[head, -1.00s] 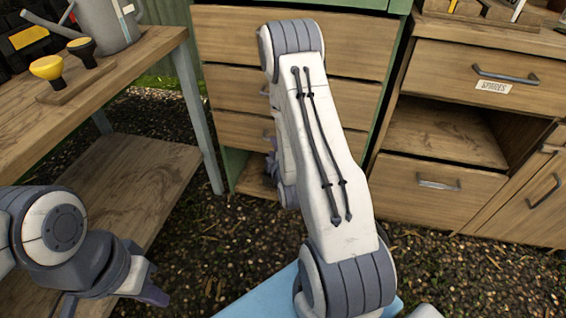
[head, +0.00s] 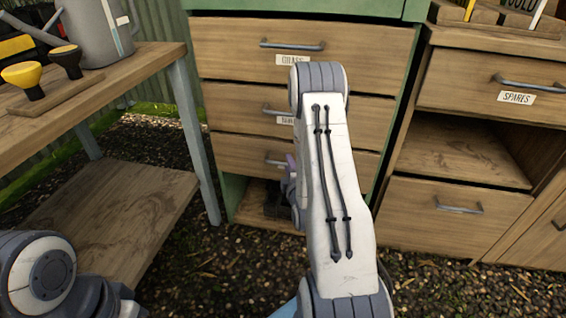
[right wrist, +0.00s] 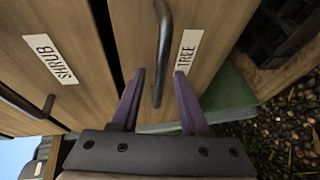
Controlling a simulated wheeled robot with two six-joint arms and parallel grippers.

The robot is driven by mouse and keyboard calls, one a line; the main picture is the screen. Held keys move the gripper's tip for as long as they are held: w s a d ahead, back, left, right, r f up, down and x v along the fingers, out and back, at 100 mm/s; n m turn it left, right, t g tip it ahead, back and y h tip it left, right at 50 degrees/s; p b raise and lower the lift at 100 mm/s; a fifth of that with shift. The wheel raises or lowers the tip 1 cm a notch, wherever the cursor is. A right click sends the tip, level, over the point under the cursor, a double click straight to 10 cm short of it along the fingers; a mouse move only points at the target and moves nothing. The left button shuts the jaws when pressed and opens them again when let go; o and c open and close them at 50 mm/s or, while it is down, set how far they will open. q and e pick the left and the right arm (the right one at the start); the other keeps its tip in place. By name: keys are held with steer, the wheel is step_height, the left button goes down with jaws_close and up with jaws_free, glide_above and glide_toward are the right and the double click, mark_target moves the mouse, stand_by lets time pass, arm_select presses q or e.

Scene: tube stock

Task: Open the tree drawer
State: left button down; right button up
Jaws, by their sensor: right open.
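The tree drawer (head: 232,154) is the third wooden front down in the green cabinet and looks closed. In the right wrist view its TREE label (right wrist: 190,52) and dark bar handle (right wrist: 164,40) show. My right gripper (right wrist: 158,82) is open, with one purple finger on each side of the handle's end; I cannot tell if they touch it. In the head view my right forearm hides the label and most of the gripper (head: 290,166), and part of the handle (head: 272,159) shows beside it. My left arm is at the lower left, its fingers out of view.
Above are the GRASS drawer (head: 240,47) and the SHRUB drawer (head: 235,104), closed. A dark crate (right wrist: 285,30) sits in the open space below. A workbench (head: 150,65) stands left, a SPARES cabinet (head: 440,225) right. Gravel floor lies between.

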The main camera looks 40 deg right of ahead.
steer(key=shift+w+d+f, duration=0.1)
steer(key=shift+w+d, duration=0.05)
steer(key=shift+w, duration=0.4)
jaws_close()
steer(key=shift+d, duration=0.1)
stand_by(1.0)
